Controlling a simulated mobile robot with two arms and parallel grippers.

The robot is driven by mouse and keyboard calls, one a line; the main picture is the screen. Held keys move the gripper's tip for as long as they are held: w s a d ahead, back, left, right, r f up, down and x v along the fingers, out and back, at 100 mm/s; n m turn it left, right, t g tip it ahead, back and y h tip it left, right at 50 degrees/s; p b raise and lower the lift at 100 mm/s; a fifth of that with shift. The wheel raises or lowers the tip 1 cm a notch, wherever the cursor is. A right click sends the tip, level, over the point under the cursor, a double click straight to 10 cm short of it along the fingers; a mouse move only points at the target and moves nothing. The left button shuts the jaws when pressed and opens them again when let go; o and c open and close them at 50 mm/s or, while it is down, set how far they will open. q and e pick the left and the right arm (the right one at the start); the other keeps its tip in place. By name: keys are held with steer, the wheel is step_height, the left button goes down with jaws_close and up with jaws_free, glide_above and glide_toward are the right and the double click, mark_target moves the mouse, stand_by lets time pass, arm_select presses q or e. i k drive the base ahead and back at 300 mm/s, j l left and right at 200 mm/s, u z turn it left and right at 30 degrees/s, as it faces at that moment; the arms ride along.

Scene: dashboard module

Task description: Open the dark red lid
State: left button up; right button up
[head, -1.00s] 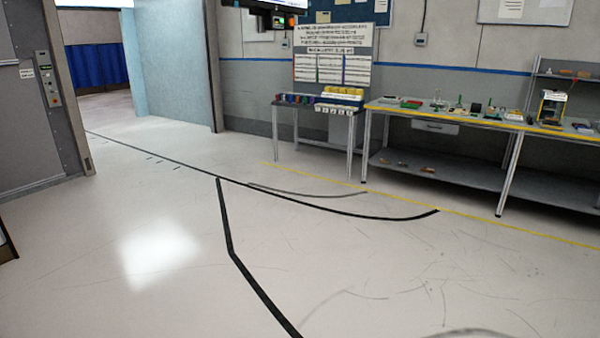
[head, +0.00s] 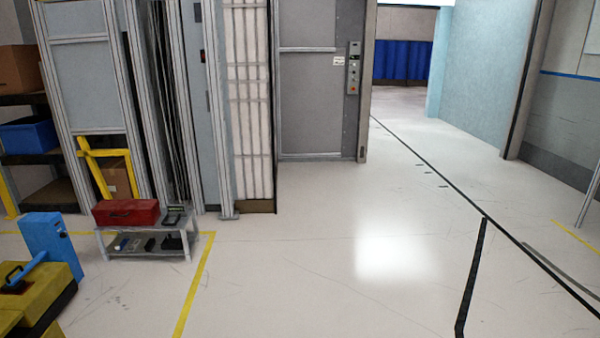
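A dark red box (head: 126,212) with a closed lid sits on a small low table (head: 150,230) at the left of the head view, some distance off. A dark handle or latch shows on it, too small to make out. Neither of my grippers is in view.
A yellow case (head: 40,290) with a black handle and a blue upright object (head: 45,245) stand at the lower left. A yellow floor line (head: 195,285) runs beside the table. Shelving (head: 28,128) is at far left. The middle floor is clear.

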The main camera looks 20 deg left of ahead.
mark_target(118, 208)
steer(key=i+j+u, duration=0.25)
steer(key=i+u, duration=0.55)
steer(key=i, duration=0.2)
steer(key=i+u, duration=0.4)
steer(key=i, duration=0.15)
steer(key=i+l+u, duration=0.25)
steer(key=i+u, duration=0.65)
steer(key=i, duration=2.2)
